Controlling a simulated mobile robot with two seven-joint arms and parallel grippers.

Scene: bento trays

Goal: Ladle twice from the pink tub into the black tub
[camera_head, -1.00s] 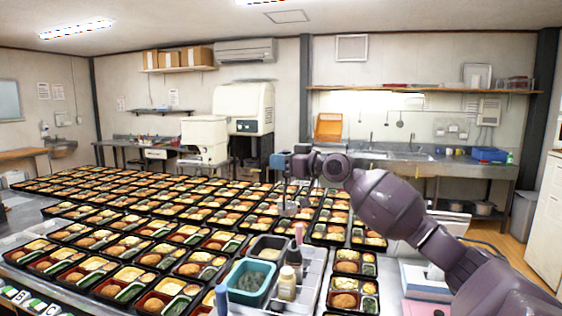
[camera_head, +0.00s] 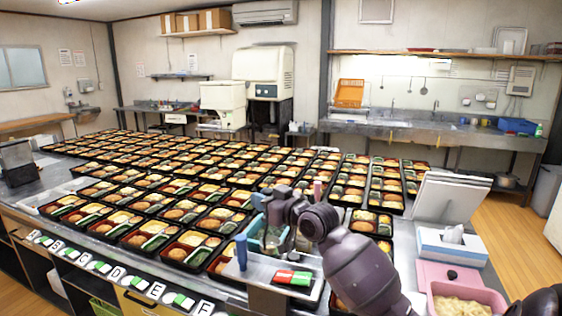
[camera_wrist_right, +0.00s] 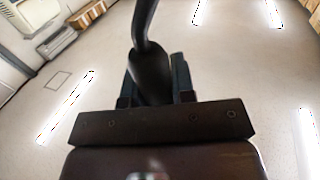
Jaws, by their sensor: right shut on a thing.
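The pink tub (camera_head: 470,293) is at the bottom right in the head view, with pale yellow food in it. My right gripper (camera_head: 275,208) is left of it, over the caddy area at the table's front. In the right wrist view my right gripper (camera_wrist_right: 153,95) is shut on a black curved handle (camera_wrist_right: 148,62), which looks like the ladle's. The ladle's bowl cannot be made out in the head view. I cannot make out the black tub now; my right arm covers part of that area. My left gripper is not in view.
A teal tub (camera_head: 255,235) stands partly behind my right gripper. A grey tray (camera_head: 265,268) with red and green packets (camera_head: 293,278) is in front. Many filled bento trays (camera_head: 155,205) cover the table. A tissue box (camera_head: 450,247) and white panels (camera_head: 448,197) stand at the right.

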